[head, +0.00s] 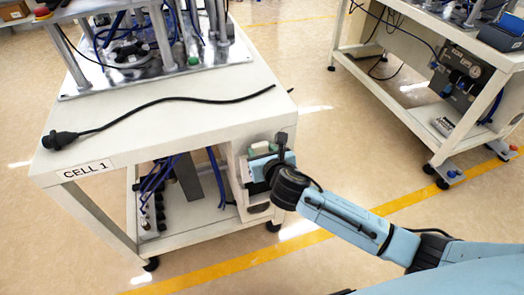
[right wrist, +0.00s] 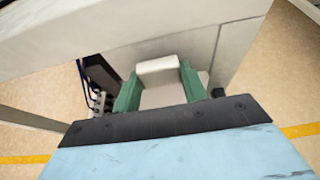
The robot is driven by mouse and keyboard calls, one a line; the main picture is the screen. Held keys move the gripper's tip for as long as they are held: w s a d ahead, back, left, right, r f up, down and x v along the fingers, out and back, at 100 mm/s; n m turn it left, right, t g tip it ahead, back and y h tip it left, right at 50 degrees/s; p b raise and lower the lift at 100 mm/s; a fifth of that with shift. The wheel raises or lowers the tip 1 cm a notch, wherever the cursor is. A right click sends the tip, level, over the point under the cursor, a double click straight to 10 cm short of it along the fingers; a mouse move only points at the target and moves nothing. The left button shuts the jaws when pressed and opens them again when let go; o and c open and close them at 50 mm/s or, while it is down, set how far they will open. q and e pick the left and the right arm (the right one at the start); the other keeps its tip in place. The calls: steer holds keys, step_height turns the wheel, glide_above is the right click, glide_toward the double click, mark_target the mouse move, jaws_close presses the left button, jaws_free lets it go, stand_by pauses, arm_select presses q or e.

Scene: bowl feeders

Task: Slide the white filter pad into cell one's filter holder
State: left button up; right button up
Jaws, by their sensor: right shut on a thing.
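My right gripper (head: 262,158) is at the right end of the cell 1 bench (head: 200,130), just below its top. In the right wrist view its green fingers (right wrist: 160,88) are shut on the white filter pad (right wrist: 158,65), one on each side. In the head view the pad is mostly hidden by the gripper. A pale box-like housing (head: 240,185) under the bench top, likely the filter holder, is right at the gripper. I cannot tell whether the pad is inside it or only in front. My left gripper is not in view.
A black cable with a plug (head: 62,140) lies across the bench top, its thin end near the right edge. The bench top's edge is close above the gripper. Blue hoses (head: 155,180) hang under the bench. A second bench (head: 400,85) stands at right, with open floor between.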

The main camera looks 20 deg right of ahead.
stand_by(0.3)
steer(key=shift+p, duration=0.5)
steer(key=shift+f, duration=0.15)
stand_by(0.5)
steer(key=shift+f, duration=0.1)
stand_by(0.4)
